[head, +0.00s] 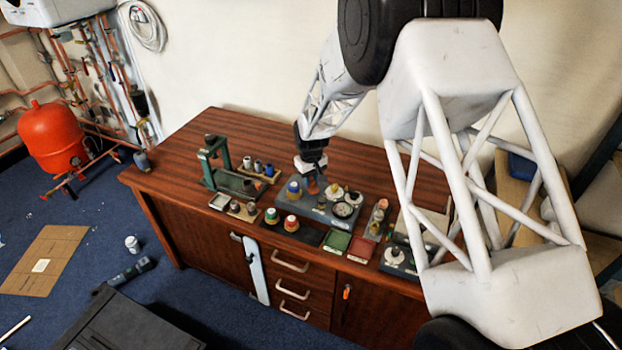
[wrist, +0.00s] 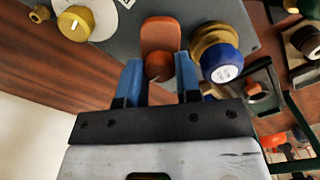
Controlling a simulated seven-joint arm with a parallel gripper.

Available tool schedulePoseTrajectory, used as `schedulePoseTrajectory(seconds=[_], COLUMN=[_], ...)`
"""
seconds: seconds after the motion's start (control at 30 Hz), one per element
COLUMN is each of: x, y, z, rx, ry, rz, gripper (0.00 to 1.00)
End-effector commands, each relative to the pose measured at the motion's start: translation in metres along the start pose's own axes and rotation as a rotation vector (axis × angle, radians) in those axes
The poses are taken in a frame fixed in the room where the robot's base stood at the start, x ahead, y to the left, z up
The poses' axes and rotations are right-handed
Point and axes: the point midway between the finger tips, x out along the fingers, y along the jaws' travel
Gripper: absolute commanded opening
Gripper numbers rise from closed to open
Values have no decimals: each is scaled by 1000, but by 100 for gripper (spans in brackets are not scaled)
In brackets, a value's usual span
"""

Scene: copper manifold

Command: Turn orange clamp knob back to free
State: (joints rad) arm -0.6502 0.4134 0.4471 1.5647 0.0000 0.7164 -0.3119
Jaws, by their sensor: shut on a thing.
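My gripper (wrist: 159,80) points down at the grey fixture plate (wrist: 190,10) on the bench. Its two blue fingertips are shut on the orange clamp knob (wrist: 159,66), one on each side. The knob has a rounded end between the fingers and a flat orange tab reaching away from them. Which way the knob is turned relative to any marking cannot be told.
A blue-capped brass knob (wrist: 221,62) stands close to the right finger. A yellow knob (wrist: 75,22) on a white disc lies to the left. A green press frame (head: 212,165) stands left on the wooden bench (head: 190,130). Green (head: 337,241) and red (head: 360,248) trays lie at the front.

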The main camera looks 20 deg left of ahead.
Motion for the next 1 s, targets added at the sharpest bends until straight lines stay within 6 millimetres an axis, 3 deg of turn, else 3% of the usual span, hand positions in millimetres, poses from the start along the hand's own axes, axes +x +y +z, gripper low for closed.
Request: schedulePoseTrajectory(seconds=[0.53, 0.57, 0.7, 1.0], x=[-1, -1, -1, -1], y=[0, 0, 0, 0], z=[-1, -1, 0, 0], rx=[-36, -36, -36, -35], ry=[1, 1, 1, 0], rz=[1, 1, 0, 0], gripper=[8, 34, 56, 57])
